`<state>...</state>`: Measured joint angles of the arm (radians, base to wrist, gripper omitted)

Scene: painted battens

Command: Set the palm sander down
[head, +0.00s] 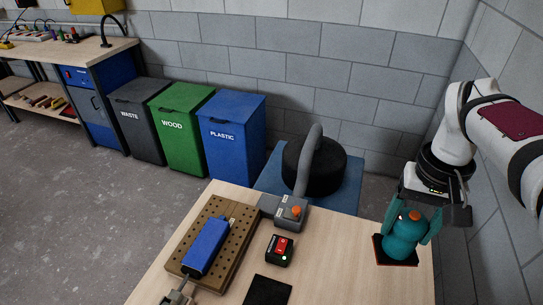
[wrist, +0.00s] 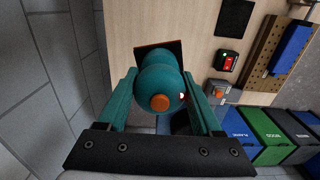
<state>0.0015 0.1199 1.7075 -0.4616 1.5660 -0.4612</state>
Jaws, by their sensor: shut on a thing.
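The palm sander (head: 403,243) is a rounded teal body with an orange button on top and a flat dark square pad with a reddish edge below. It is upright at the right end of the wooden table (head: 340,240). My gripper (head: 411,230) is over it from above, its two teal fingers shut on the body. In the wrist view the sander (wrist: 158,88) sits between the fingers (wrist: 160,75), its pad partly hidden behind the body. I cannot tell whether the pad touches the table. A flat black mat (head: 267,291) lies near the table's front edge.
A blue batten (head: 206,247) lies on a perforated board (head: 228,237) at left. A red and black box (head: 280,250) and a grey box with an orange knob (head: 291,212) stand mid-table. A grey hose (head: 307,160) rises behind. Bare table lies between the mat and sander.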

